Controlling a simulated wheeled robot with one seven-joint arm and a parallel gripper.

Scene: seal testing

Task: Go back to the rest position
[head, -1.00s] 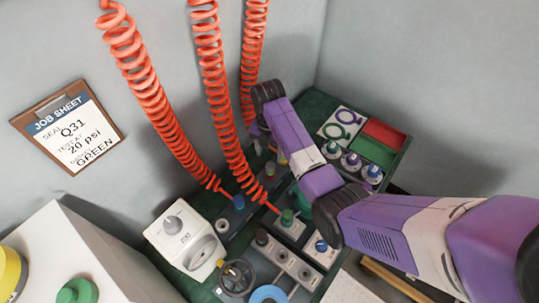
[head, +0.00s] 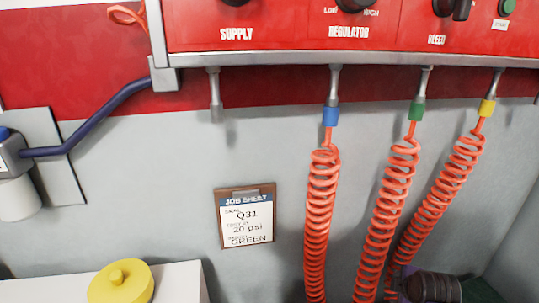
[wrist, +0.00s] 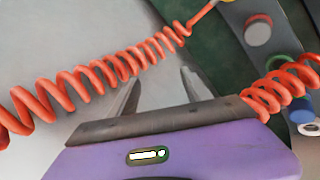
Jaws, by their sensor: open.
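My gripper (wrist: 161,82) shows in the wrist view with its two grey fingers apart and nothing between them. An orange coiled hose (wrist: 90,78) runs past beyond the fingertips, and another coil (wrist: 285,90) lies close by the right side of the purple gripper body; I cannot tell whether they touch. In the head view only a dark part of my arm (head: 433,287) shows at the bottom right. The fingers are out of that view.
Three coiled hoses hang from the red panel (head: 300,32), with blue (head: 330,116), green (head: 416,110) and yellow (head: 487,107) fittings. A job sheet (head: 246,220) is on the grey wall. A yellow knob (head: 120,283) sits on a white box (head: 190,282) at bottom left.

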